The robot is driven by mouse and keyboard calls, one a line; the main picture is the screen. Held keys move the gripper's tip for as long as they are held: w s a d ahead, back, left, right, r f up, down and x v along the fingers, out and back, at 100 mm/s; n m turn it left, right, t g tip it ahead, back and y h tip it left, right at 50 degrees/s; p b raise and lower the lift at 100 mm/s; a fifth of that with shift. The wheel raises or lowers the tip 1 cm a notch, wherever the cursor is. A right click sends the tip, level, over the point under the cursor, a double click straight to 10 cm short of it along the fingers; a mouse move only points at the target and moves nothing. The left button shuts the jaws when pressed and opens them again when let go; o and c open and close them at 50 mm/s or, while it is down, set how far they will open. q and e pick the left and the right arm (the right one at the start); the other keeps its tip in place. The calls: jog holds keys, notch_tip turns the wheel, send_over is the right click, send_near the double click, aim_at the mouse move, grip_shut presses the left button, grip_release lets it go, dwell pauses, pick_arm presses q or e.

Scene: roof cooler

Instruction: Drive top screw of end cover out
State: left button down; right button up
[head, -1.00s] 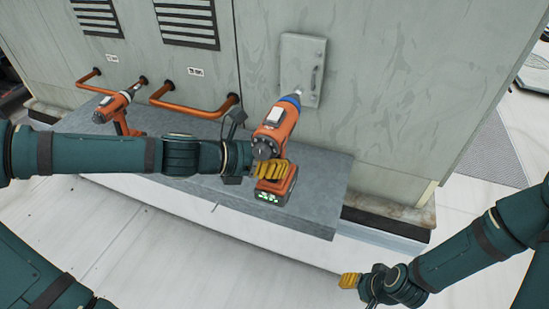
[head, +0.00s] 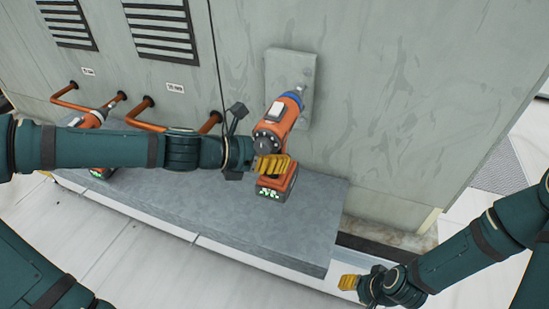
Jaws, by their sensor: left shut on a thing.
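The grey end cover (head: 284,65) is a small plate on the cabinet wall, at upper middle of the head view. No screw on it can be made out. My left gripper (head: 272,166) is shut on an orange and black cordless driver (head: 281,120) by its handle. The driver is upright, its blue collar and bit pointing up and away at the cover.
A grey ledge (head: 240,220) runs below the driver along the cabinet (head: 390,90). Orange pipes (head: 143,117) stick out of the wall at left. A second orange driver (head: 97,117) stands there, partly behind my left arm. Dark vents are at upper left. Pale floor lies in front.

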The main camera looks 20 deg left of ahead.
pick_arm(q)
jog(key=shift+w+d+b, duration=0.15)
jog(key=shift+w+b, duration=1.05)
jog(key=shift+w, duration=0.7)
jog(key=shift+w+r+b, duration=0.1)
jog(key=shift+w+b, duration=0.25)
jog(key=shift+w, duration=0.15)
jog(key=shift+r+p, duration=0.2)
jog(key=shift+p, duration=0.4)
